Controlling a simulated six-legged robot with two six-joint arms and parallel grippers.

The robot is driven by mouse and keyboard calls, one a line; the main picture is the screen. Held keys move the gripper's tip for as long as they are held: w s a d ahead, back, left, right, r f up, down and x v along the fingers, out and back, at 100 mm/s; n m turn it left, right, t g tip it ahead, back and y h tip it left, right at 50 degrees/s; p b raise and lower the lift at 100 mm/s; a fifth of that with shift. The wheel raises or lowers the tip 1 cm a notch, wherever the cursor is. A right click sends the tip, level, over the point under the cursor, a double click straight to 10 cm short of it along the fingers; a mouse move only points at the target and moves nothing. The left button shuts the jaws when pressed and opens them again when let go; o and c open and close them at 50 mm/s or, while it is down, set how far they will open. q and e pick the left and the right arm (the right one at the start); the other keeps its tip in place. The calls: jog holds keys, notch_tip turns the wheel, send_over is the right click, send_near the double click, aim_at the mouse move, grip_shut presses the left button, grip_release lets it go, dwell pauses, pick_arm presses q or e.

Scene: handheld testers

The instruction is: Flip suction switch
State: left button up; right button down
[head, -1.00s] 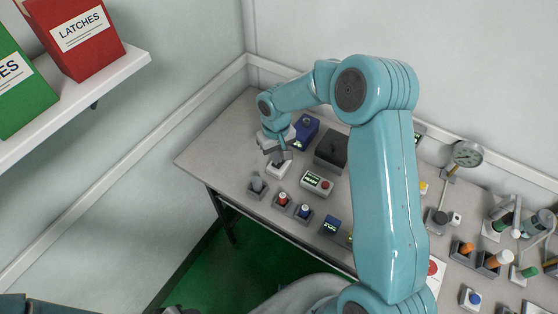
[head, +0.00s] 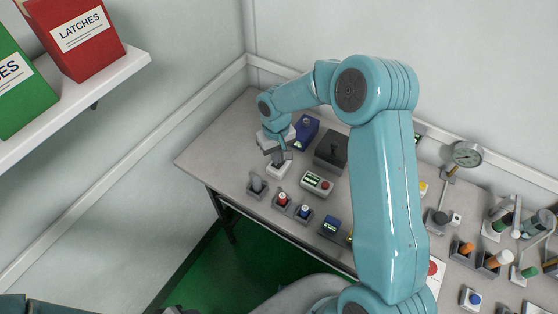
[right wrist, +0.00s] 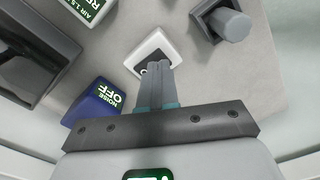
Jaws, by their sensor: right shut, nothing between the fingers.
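A small white switch box with a black top face (right wrist: 152,50) sits on the bench; it also shows in the head view (head: 278,170). It looks like the suction switch, but its label is mostly hidden behind my fingers. My right gripper (head: 279,158) is right above this box, pointing down. In the right wrist view its grey fingers (right wrist: 154,72) are shut together with nothing between them, and their tips overlap the black face. I cannot tell whether they touch it. My left gripper is not in view.
A blue box reading "NOISE OFF" (right wrist: 95,102) stands close beside the gripper. A grey knob unit (right wrist: 232,24), a dark box (head: 331,148) and a display box with a red button (head: 317,182) are near. Several other testers line the bench to the right.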

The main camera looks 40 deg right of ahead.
jog(key=shift+f+b, duration=1)
jog(key=shift+f, duration=0.05)
dwell(0.9)
jog(key=shift+s+r, duration=0.1)
jog(key=shift+r+p, duration=0.35)
jog(key=shift+p, duration=0.05)
jog(key=shift+r+p, duration=1.8)
jog(key=shift+r, duration=1.35)
jog(key=shift+f, duration=0.1)
